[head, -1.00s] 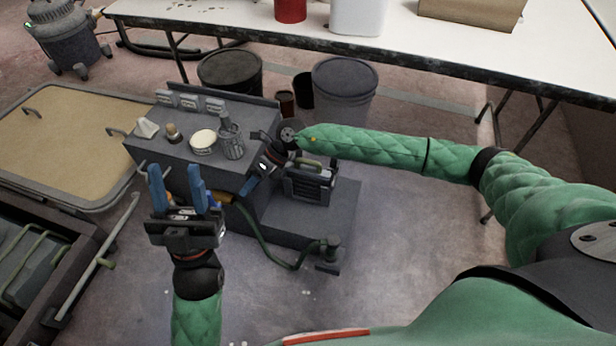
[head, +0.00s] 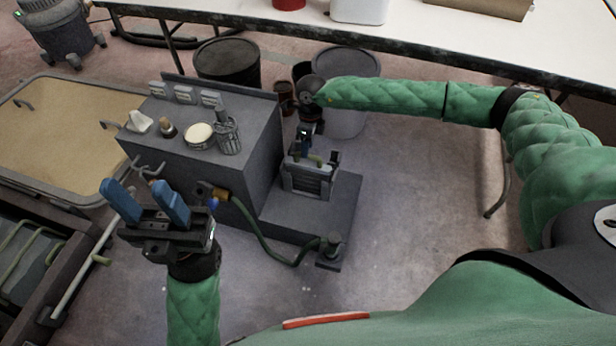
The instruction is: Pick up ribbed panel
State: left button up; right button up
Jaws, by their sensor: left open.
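My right gripper (head: 304,152) points down right at the panel's top, by the handle. Its fingers are small and mostly hidden, so I cannot tell whether they are open or touch the handle. My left gripper (head: 143,195) is open and empty, with blue fingers apart, in front of the cabinet's left side.
The dark grey cabinet (head: 190,165) carries a wire cup (head: 228,136), a round tin (head: 199,134) and small items on top. A green hose (head: 255,237) runs along its front. Bins (head: 228,62) stand behind it, under a white table (head: 420,40). Floor to the right is clear.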

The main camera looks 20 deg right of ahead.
jog(key=f, duration=0.3)
jog(key=s+f, duration=0.1)
jog(key=shift+a+f+b, duration=0.2)
jog(key=shift+a+b, duration=0.2)
jog(key=shift+c, duration=0.2)
grip_shut()
jog(key=shift+r, duration=0.15)
